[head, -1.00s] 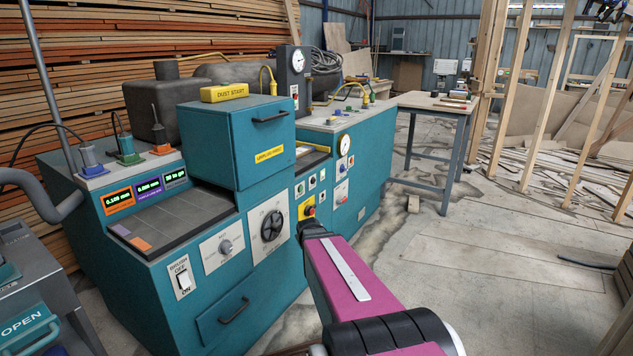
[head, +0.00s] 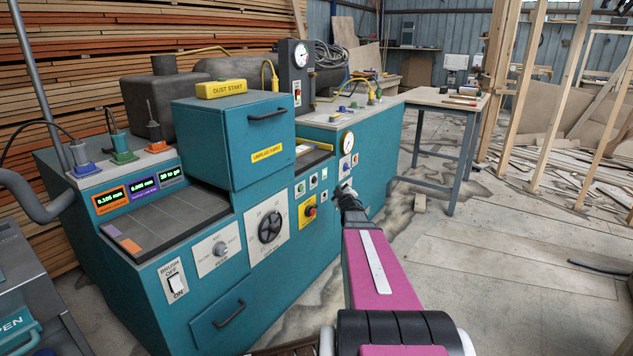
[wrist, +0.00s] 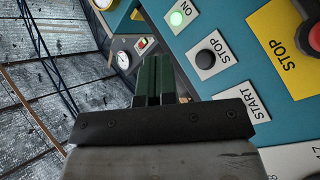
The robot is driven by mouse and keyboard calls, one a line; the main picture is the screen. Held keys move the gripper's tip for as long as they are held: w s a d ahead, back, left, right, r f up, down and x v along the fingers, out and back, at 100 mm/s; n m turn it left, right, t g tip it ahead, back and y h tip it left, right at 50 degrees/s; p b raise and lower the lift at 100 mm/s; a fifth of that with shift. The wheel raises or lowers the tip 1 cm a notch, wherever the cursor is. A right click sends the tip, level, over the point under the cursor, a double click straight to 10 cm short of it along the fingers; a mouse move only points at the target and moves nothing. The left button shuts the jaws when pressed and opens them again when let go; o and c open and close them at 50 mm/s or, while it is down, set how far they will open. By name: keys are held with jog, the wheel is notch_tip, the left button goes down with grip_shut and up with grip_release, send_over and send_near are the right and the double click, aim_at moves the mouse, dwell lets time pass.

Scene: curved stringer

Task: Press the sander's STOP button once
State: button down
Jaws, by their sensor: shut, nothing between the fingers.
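A black round STOP button (wrist: 206,58) sits on a white plate marked STOP on the teal machine panel. In the head view its small plate (head: 312,183) is in the upper row, above a yellow plate with a red knob (head: 309,212). That yellow plate (wrist: 276,43), also marked STOP, is at the right edge of the wrist view. My gripper (wrist: 158,78) is shut and empty, its dark green fingers left of the black button in the wrist view. In the head view my gripper (head: 347,190) is right of the plates. I see no contact.
A START plate (wrist: 257,101) and a lit green ON button (wrist: 180,17) flank the black button. A work table (head: 440,99) stands behind.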

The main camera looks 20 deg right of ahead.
dwell(0.3)
jog(key=w+a, duration=0.5)
jog(key=w, duration=0.2)
jog(key=shift+a, duration=0.2)
jog(key=shift+a, duration=0.1)
dwell(2.1)
jog(key=shift+w+a, duration=0.15)
jog(key=shift+w, duration=0.15)
jog(key=shift+w+a, duration=0.3)
dwell(0.8)
dwell(0.4)
jog(key=shift+s+d, duration=0.55)
jog(key=shift+s, duration=0.1)
jog(key=shift+s, duration=0.1)
jog(key=shift+s+d, duration=0.8)
jog(key=shift+s, duration=0.15)
jog(key=shift+s+d, duration=0.75)
jog(key=shift+s, duration=0.2)
